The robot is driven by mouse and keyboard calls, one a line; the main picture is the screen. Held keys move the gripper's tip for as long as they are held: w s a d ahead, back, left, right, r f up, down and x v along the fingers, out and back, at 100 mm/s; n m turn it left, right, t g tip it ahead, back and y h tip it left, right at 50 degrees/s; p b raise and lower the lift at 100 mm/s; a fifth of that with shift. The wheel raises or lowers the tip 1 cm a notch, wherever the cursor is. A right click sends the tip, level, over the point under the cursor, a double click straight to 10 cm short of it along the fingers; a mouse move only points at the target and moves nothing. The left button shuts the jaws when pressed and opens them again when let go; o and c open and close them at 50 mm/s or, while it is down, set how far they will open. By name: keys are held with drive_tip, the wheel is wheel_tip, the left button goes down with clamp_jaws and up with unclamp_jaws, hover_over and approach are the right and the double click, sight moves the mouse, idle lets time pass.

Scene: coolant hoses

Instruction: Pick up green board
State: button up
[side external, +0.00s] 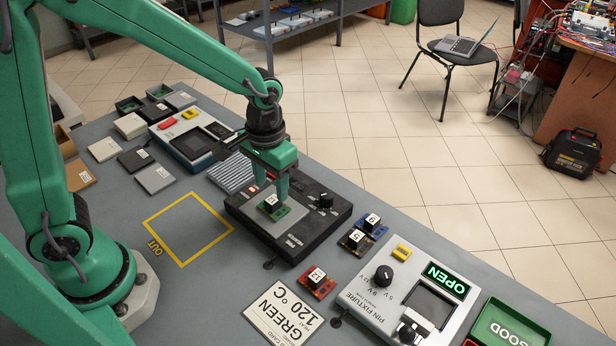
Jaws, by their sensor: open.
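The green board (283,212), with a dark chip with a white label on top, lies on the pale plate of a black device (313,221) with a knob. My gripper (272,188) points down just above the green board, jaws apart at the chip. Whether the fingers touch the board or chip cannot be told. A card (281,311) reading "GREEN 120 °C" lies on the bench in front of the device.
Blue board (378,230), dark board (348,243) and red board (325,289) lie right of the black device. A pin fixture (376,304) showing "OPEN" and a green "GOOD" tray (483,326) stand further right. The yellow "OUT" square (183,264) is empty.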

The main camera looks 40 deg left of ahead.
sight(272, 200)
drive_tip(key=shift+f, duration=2.3)
clamp_jaws()
